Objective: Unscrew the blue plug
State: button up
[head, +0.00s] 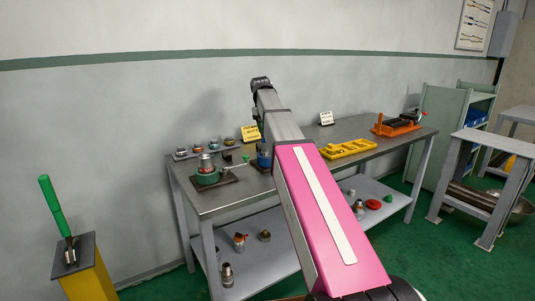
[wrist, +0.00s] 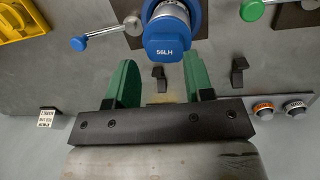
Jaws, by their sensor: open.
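In the wrist view the blue plug (wrist: 167,47), marked 56LH, sits on a silver fitting held in a blue vise (wrist: 199,17). The vise's bar handle ends in a blue knob (wrist: 78,44) to the left. My gripper (wrist: 160,66) is open, its two green fingers apart. Nothing is between the fingers. In this view the plug lies just beyond the fingertips, roughly centred on the gap; how far below I cannot tell. In the head view the blue vise (head: 264,155) is mostly hidden behind my arm, and the plug and fingers cannot be made out.
A green vise (head: 207,178) holding a silver fitting stands left on the bench (head: 225,199). A rack of several fittings (head: 198,148) and a yellow sign (head: 250,132) are behind.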

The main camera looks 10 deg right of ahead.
jog(key=n, duration=1.4)
jog(key=shift+s+t+h, duration=0.3)
jog(key=shift+s+t, duration=0.05)
jog(key=shift+t, duration=0.05)
jog(key=shift+f, duration=0.1)
jog(key=shift+f, duration=1)
